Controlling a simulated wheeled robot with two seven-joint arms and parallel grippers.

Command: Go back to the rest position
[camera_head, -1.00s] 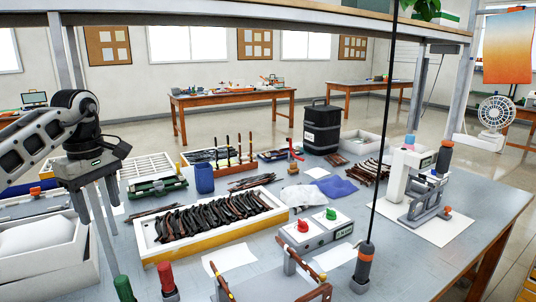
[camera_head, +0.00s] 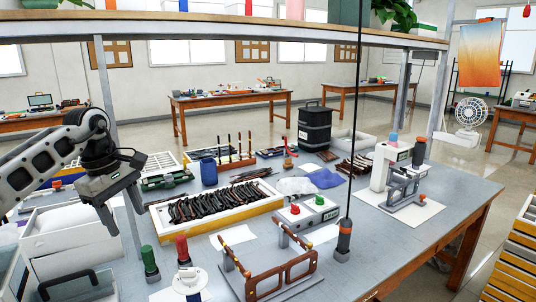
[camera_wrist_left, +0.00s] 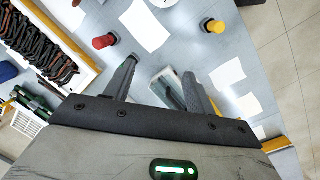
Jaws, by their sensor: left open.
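My left gripper (camera_head: 126,222) hangs at the left of the head view, pointing down above the left front part of the grey bench (camera_head: 390,245). It is open, with nothing held. In the left wrist view its two fingers (camera_wrist_left: 160,70) are spread apart, and a grey-white item (camera_wrist_left: 170,88) shows beyond the gap; I cannot tell what it is. Brown eyeglass frames (camera_head: 285,277) sit on a stand at the bench's front. My right gripper is not in view.
Green (camera_head: 149,261) and red (camera_head: 183,250) handled tools stand right of the gripper. White bins (camera_head: 70,235) are close on its left. A tray of dark temple pieces (camera_head: 215,205), a button box (camera_head: 308,211) and a white press (camera_head: 395,170) stand farther right. A cable hangs over the bench.

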